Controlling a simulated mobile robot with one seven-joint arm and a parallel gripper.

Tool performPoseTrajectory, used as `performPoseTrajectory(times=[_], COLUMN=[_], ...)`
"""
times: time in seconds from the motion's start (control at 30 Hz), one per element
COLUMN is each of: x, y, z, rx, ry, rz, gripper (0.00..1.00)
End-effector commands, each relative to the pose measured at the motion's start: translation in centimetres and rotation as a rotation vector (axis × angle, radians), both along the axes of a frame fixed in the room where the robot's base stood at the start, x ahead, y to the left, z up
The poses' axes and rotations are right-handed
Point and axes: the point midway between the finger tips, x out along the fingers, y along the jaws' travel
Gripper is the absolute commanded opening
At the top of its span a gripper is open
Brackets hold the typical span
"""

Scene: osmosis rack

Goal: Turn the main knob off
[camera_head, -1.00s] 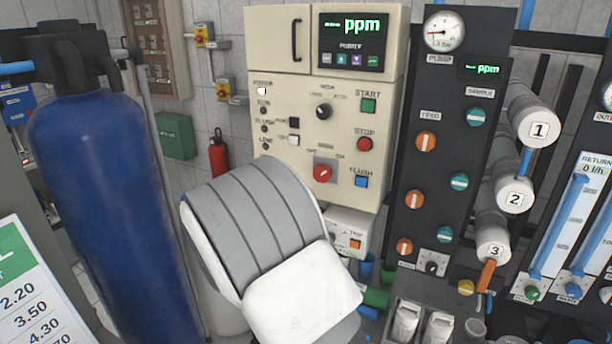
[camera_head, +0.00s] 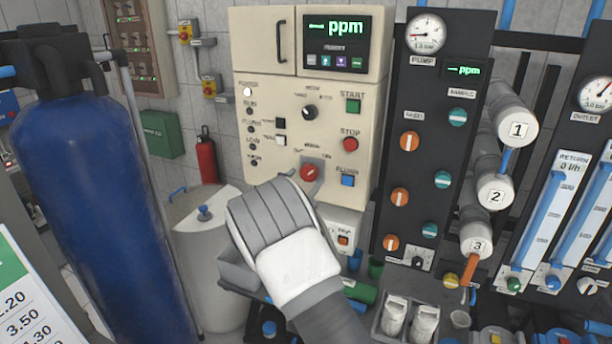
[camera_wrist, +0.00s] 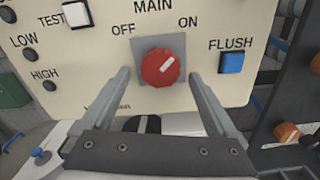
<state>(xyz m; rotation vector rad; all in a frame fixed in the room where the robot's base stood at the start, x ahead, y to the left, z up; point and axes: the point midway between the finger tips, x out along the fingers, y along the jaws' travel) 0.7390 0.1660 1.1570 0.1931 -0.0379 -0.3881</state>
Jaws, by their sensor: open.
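The main knob (camera_head: 309,173) is a red round knob on a grey square plate on the cream control panel (camera_head: 262,110). In the wrist view the knob (camera_wrist: 161,69) sits below the MAIN label, between OFF on the left and ON on the right. Its white mark points up and right, toward ON. My gripper (camera_wrist: 160,77) is open, with one finger on each side of the knob in that picture. I see no contact with the knob.
A blue FLUSH button (camera_wrist: 232,62) lies right of the knob, and a white TEST button (camera_wrist: 76,14) upper left. A red STOP button (camera_head: 350,144) is above right. A black panel with orange and teal knobs (camera_head: 410,141) stands to the right. A blue tank (camera_head: 95,200) stands left.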

Motion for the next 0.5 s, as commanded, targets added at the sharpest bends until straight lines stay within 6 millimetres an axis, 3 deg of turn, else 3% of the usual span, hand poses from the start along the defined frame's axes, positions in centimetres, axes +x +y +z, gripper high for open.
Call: performPoseTrajectory(times=[0.2, 0.5], x=[1.5, 1.7], y=[-0.6, -0.7], z=[0.0, 0.0], rx=[0.001, 0.0], ry=[-0.001, 0.0], rz=[0.001, 0.001], gripper=[0.94, 0.94])
